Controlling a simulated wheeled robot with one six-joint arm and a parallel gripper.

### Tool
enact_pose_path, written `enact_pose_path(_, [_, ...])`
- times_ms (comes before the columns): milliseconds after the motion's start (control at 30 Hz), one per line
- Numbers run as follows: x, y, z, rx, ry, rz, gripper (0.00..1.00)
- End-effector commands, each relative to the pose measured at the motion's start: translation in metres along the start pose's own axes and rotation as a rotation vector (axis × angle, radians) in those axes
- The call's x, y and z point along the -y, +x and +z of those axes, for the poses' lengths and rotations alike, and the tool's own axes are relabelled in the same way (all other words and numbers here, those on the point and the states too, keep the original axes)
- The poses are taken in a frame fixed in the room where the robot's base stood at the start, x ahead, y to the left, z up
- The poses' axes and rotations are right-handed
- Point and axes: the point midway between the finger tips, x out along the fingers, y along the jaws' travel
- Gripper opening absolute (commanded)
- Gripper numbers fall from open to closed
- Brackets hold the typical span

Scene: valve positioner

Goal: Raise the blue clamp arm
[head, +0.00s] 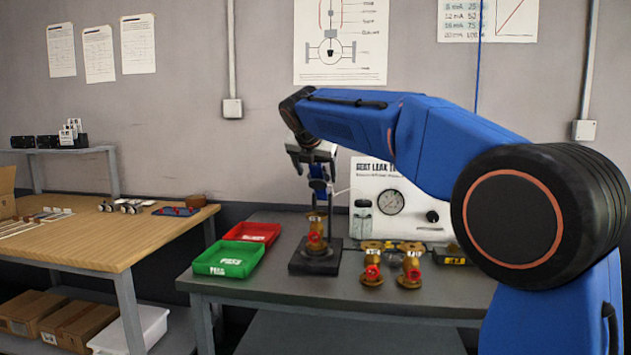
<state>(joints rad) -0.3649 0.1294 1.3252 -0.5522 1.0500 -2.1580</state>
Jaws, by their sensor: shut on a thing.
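The blue clamp arm (319,187) stands above a brass valve with a red part (316,236) in a dark fixture (303,265) on the grey bench. My gripper (316,164) points down from the end of my blue arm and is shut on the blue clamp arm from above. The fingertips and the exact contact are small and partly hidden. Whether the clamp touches the top of the valve is too small to tell.
Two more brass valves (372,265) (410,266) stand right of the fixture. A green tray (228,262) and a red tray (254,233) lie to the left. A seat leak tester panel (372,170) with a gauge stands behind. A wooden table (130,238) is further left.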

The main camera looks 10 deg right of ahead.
Motion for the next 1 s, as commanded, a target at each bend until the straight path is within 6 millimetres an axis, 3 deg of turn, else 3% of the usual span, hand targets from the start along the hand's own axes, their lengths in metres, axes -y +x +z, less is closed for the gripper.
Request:
enact_pose_path(133, [-0.003,0.001,0.015,-0.073,0.002,-0.015,0.35])
enact_pose_path(633, [-0.013,0.013,0.065,-0.071,0.001,-0.015,0.35])
enact_pose_path(1000, [-0.015,0.021,0.079,-0.074,-0.002,-0.018,0.35])
